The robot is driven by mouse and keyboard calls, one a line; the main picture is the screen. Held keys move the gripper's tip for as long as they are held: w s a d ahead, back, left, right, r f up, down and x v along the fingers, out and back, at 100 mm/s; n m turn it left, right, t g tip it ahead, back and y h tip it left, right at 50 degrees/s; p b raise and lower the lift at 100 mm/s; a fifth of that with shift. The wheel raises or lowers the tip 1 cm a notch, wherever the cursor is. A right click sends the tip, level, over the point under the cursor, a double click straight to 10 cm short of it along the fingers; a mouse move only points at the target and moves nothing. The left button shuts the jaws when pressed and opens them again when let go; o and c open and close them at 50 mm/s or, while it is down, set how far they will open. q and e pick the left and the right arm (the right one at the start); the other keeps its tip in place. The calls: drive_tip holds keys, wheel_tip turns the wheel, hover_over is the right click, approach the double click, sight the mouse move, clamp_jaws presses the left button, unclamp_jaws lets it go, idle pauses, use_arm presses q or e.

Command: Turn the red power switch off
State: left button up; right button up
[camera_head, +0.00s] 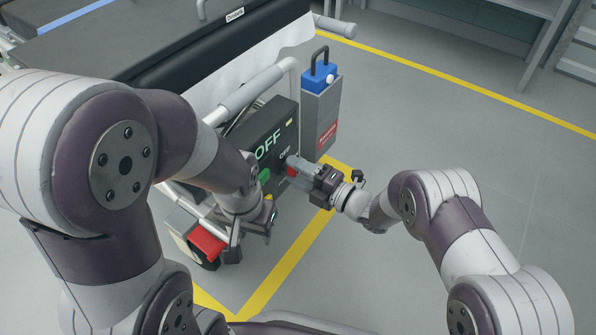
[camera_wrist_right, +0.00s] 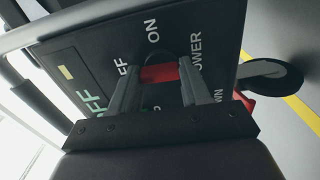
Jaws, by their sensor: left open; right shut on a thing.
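The red power switch (camera_wrist_right: 160,73) is on the dark control box (camera_head: 257,133), beside the printed ON, OFF and POWER labels. In the head view a bit of red (camera_head: 292,171) shows at my right gripper (camera_head: 291,166). In the right wrist view, the fingers of my right gripper (camera_wrist_right: 160,76) are on both sides of the red switch and shut on it. Large pale letters on the box read OFF. My left gripper (camera_head: 251,241) is open and empty, low in front of the box; its arm covers the box's lower left part.
A green button (camera_head: 265,175) is on the box, near my left wrist. A blue-topped grey container (camera_head: 321,115) stands behind the box. A red pedal (camera_head: 207,243) is near the floor by a caster. The black bed (camera_head: 190,40) is above. Floor at right is clear.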

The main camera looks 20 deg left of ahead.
drive_tip(key=shift+f+n, duration=0.1)
drive_tip(key=shift+n, duration=0.2)
idle(0.4)
drive_tip(key=o, duration=1.1)
drive_tip(key=shift+c, duration=0.2)
drive_tip(key=p+v, duration=0.6)
drive_tip(key=v, duration=0.6)
drive_tip(key=shift+d, duration=0.35)
drive_tip(key=shift+s, duration=0.1)
